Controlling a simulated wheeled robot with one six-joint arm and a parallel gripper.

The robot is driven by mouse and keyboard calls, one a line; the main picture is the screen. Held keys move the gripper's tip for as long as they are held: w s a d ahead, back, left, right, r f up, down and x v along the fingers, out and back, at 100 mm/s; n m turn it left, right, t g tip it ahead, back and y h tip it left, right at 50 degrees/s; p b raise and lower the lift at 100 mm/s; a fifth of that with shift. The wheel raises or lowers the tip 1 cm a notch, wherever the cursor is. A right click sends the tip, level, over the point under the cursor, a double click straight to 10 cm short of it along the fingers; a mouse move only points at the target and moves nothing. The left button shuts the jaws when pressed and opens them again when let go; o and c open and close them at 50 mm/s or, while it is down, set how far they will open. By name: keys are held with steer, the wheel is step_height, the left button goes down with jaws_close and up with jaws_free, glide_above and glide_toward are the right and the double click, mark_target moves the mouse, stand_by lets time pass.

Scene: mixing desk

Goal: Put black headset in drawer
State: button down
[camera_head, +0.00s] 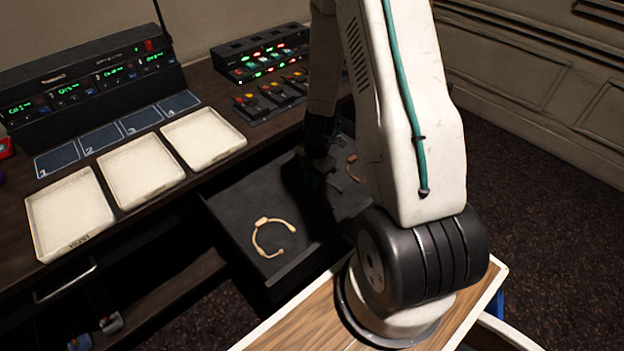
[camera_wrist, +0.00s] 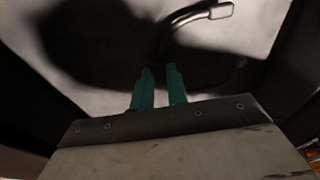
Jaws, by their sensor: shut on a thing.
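The drawer (camera_head: 232,206) is pulled out below the desk, with a tan headset (camera_head: 262,222) lying at its front left. A reddish-brown item (camera_head: 352,168) lies farther right in it, partly hidden by my arm. My gripper (camera_wrist: 159,68) has green fingers close together, shut on a headset (camera_wrist: 221,11). In the wrist view its curved band and an end pad show past the fingertips, over a pale, shadowed surface. The band looks grey under the light. In the head view my wrist reaches down at the drawer's back, and the held headset cannot be made out in the dark there.
Several cream trays (camera_head: 70,215) stand on the desk in front of numbered dark pads (camera_head: 140,120). A rack unit (camera_head: 95,80) and a lit button panel (camera_head: 262,55) stand behind. My arm blocks the drawer's right side. The drawer's left part has bare room.

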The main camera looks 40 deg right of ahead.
steer(key=shift+f, duration=0.7)
stand_by(0.6)
steer(key=c, duration=0.9)
jaws_free()
steer(key=shift+r, duration=3.5)
